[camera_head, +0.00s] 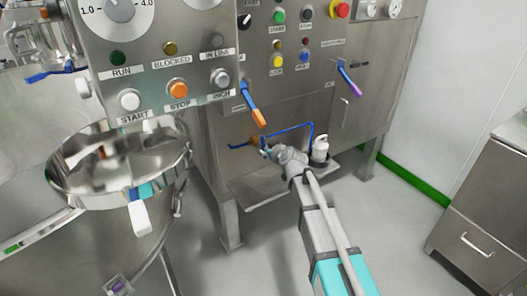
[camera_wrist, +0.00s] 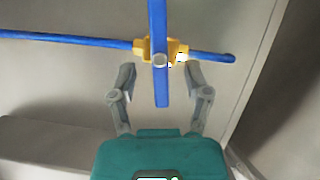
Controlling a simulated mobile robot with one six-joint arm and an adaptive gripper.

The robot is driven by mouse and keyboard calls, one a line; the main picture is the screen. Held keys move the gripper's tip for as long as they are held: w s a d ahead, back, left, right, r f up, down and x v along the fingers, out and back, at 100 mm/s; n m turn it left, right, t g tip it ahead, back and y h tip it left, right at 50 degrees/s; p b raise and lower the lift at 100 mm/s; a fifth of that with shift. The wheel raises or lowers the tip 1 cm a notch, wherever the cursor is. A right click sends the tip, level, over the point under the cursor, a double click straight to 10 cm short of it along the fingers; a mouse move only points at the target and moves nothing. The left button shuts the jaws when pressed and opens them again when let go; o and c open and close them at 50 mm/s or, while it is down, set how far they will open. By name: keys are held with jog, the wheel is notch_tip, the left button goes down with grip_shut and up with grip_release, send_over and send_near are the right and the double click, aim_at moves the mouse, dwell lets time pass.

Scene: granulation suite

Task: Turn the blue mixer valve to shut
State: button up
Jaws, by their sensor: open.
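A blue valve handle (camera_wrist: 161,85) shows in the wrist view, mounted on a brass-yellow valve body (camera_wrist: 143,48). The body sits on a horizontal blue pipe (camera_wrist: 70,38), and the long flat handle lies across the pipe, roughly at right angles to it. My gripper (camera_wrist: 160,76) is open, with one finger on each side of the handle's lower end and a visible gap on both sides. In the head view my gripper (camera_head: 267,150) is at the low blue pipe (camera_head: 296,127) under the steel panel, and it hides most of the valve there.
A white-capped fitting (camera_head: 320,148) stands close right of my gripper. A steel bowl (camera_head: 120,165) is at left.

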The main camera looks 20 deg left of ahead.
aim_at(264, 147)
jog(key=shift+b+x, duration=0.35)
jog(key=shift+x, duration=1.2)
grip_shut()
